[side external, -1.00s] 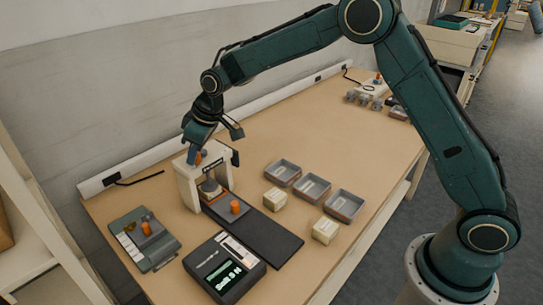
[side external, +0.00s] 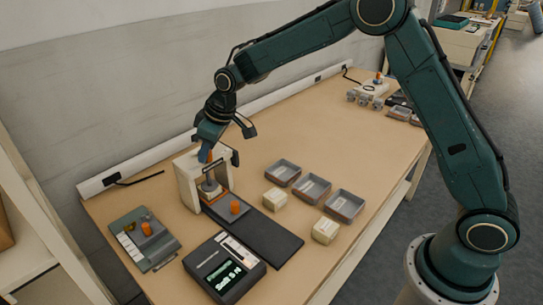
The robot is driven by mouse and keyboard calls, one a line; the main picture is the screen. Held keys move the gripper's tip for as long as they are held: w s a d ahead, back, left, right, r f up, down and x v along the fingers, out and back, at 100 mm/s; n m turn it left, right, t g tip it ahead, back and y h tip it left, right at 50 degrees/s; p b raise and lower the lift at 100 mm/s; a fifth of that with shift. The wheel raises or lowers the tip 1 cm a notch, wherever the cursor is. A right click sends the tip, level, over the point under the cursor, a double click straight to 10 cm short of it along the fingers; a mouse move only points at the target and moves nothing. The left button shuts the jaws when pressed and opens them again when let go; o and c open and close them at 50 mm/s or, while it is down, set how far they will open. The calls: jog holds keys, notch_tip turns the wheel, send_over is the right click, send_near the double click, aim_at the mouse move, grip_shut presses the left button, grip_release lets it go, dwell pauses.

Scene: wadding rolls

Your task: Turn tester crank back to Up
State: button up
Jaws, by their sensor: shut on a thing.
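The tester (side external: 187,187) is a cream arch-shaped stand at the left of the table, with a plunger (side external: 210,189) hanging inside its opening. The tester's crank, with an orange grip (side external: 209,156), is at the top of the stand. My gripper (side external: 207,154) is shut on the crank's orange grip, reaching down from above. Its fingers hide part of the grip. A dark tray with an orange-knobbed block (side external: 235,207) extends from under the plunger toward the front. I cannot read any Up mark on the tester.
A grey panel (side external: 128,228) with an orange-knobbed piece lies left of the tester. A black case (side external: 218,286) with a green display stands in front. Cream blocks (side external: 275,199) and several grey bins (side external: 312,187) stand to the right. The table's middle back is clear.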

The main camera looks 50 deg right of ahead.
jog(key=shift+w+d, duration=0.1)
jog(key=shift+d, duration=1.25)
jog(key=shift+w+d, duration=0.15)
jog(key=shift+w+d+r, duration=0.1)
jog(key=shift+w+d, duration=0.6)
jog(key=shift+d, duration=0.1)
jog(key=shift+w, duration=0.1)
